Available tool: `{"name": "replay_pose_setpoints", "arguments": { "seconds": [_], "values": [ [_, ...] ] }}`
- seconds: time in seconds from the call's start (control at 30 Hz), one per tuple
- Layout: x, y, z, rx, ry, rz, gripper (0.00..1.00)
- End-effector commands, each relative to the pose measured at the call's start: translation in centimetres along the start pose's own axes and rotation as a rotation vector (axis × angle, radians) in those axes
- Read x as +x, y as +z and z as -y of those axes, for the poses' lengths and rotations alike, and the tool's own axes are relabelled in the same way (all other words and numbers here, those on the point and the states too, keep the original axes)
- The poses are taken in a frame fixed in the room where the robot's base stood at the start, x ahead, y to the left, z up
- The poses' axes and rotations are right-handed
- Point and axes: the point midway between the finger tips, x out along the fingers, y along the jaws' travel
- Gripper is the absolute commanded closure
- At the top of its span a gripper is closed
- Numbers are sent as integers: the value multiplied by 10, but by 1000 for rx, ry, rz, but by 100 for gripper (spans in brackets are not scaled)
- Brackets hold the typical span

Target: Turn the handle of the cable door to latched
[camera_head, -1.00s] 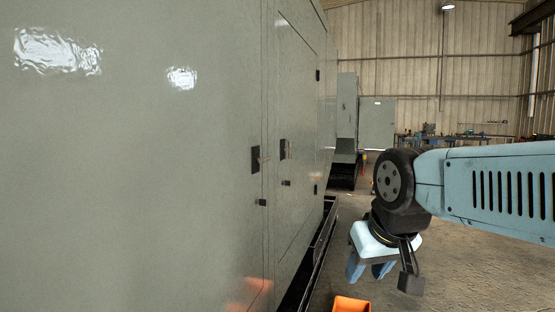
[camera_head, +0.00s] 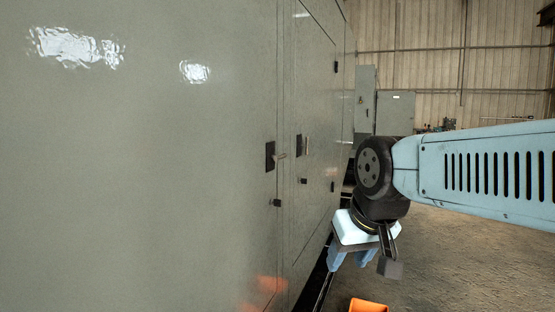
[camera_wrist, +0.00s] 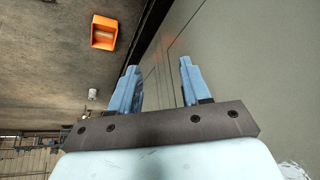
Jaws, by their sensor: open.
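The grey enclosure wall (camera_head: 150,150) fills the left of the head view, seen at a steep slant. Two dark handle plates sit on it: a nearer one (camera_head: 270,156) with a small lever sticking out to the right, and a farther one (camera_head: 299,145). I cannot tell which belongs to the cable door. My gripper (camera_head: 348,262) points down, to the right of the handles and lower than them, apart from the wall. In the wrist view my gripper (camera_wrist: 158,80) is open and empty, with the grey panel (camera_wrist: 250,60) beyond its right finger. No handle shows clearly there.
An orange bin (camera_head: 368,305) stands on the floor below my gripper; it also shows in the wrist view (camera_wrist: 104,32). A dark ledge runs along the enclosure's foot. Grey cabinets (camera_head: 394,113) stand at the back. Open floor (camera_head: 460,250) lies to the right.

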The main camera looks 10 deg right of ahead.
Motion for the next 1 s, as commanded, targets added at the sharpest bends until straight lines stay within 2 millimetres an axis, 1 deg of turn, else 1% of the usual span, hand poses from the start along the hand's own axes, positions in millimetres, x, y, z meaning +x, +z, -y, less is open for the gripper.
{"name": "replay_pose_setpoints", "arguments": {
  "seconds": [0.03,0.1,0.17,0.27,0.4,0.57,0.67,0.7,0.77,0.8,0.87,0.9,0.97,1.0],
  "values": [
    [2,-5,2,18,-15,18,53],
    [4,-14,14,55,-49,48,53],
    [7,-24,19,96,-90,80,53],
    [12,-48,29,178,-176,134,53],
    [20,-86,40,294,-307,199,53],
    [30,-136,47,423,-470,248,53],
    [38,-169,46,503,-575,264,53],
    [41,-183,44,533,-618,266,53],
    [46,-205,40,581,-685,268,53],
    [49,-219,36,610,-729,267,53],
    [54,-241,29,656,-797,260,53],
    [58,-256,23,685,-842,253,53],
    [64,-277,12,730,-911,239,53],
    [68,-292,4,758,-956,225,53]
  ]
}}
